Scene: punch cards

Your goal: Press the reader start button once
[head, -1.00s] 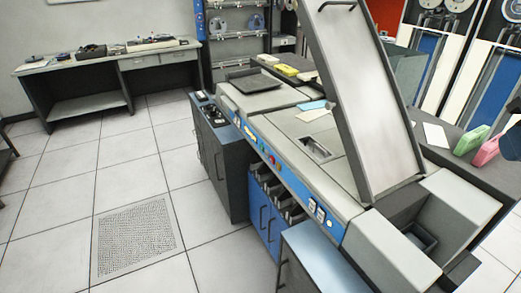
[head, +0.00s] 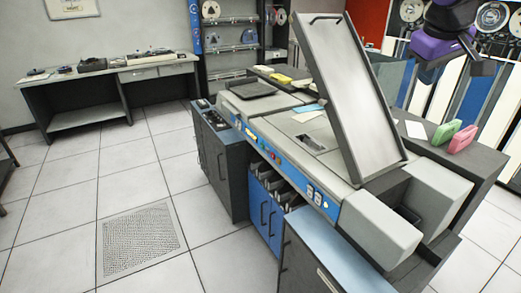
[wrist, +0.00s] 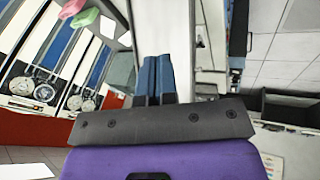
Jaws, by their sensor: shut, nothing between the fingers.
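The card reader is the long grey machine (head: 275,100) in the middle of the head view, with its tall tilted lid (head: 358,95) raised. A blue control strip (head: 295,172) runs along its front edge. Small green and red buttons (head: 273,156) sit near the strip's middle; they are too small to read, so I cannot tell which one is start. My gripper shows in the wrist view, its two blue fingers (wrist: 158,66) side by side and shut, with nothing between them. In the head view my purple arm is at the upper right, well away from the strip.
Green (head: 446,132) and pink (head: 463,139) objects stand on the dark surface right of the lid. A blue-topped cabinet (head: 325,245) stands before the reader. A desk (head: 110,80) is at the far left. The tiled floor (head: 150,185) at left is clear.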

